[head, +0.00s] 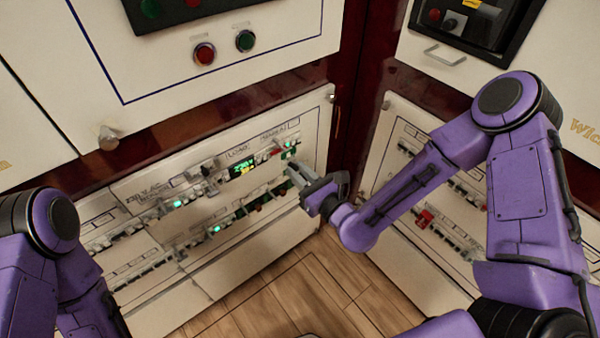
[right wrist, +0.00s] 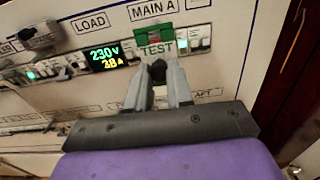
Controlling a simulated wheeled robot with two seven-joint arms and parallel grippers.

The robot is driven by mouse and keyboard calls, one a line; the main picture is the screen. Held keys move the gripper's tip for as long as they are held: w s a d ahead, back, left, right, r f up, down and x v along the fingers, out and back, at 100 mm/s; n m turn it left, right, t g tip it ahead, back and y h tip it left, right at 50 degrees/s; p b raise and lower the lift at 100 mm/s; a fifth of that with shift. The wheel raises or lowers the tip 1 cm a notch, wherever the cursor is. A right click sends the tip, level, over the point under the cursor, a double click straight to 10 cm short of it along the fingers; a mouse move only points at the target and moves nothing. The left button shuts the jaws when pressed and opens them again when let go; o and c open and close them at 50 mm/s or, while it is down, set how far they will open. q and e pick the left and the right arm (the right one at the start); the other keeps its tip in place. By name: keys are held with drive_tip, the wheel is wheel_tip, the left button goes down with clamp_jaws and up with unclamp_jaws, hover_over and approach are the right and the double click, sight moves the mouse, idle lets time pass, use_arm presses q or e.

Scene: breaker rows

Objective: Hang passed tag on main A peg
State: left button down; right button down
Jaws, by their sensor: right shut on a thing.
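My right gripper (right wrist: 159,70) is shut on the passed tag (right wrist: 155,50), a green tag whose visible print reads TEST; the fingers cover its lower part. The tag is upright in front of the panel, just below the MAIN A label (right wrist: 153,9). In the head view the right gripper (head: 303,183) is at the right end of the upper breaker row. My left arm shows at lower left, but its gripper is out of view.
A lit meter (right wrist: 108,55) reading 230 V is left of the tag, under the LOAD label (right wrist: 90,23). Breaker switches line the rows. In the head view, a second panel with a red device (head: 424,218) stands to the right. Wooden floor (head: 300,295) lies below.

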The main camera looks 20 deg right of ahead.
drive_tip(key=shift+x, duration=1.15)
idle(0.5)
drive_tip(key=c, duration=0.9)
unclamp_jaws()
drive_tip(key=b+v, duration=0.1)
drive_tip(key=v, duration=0.9)
drive_tip(key=shift+s+d, duration=0.1)
drive_tip(key=shift+s, duration=0.1)
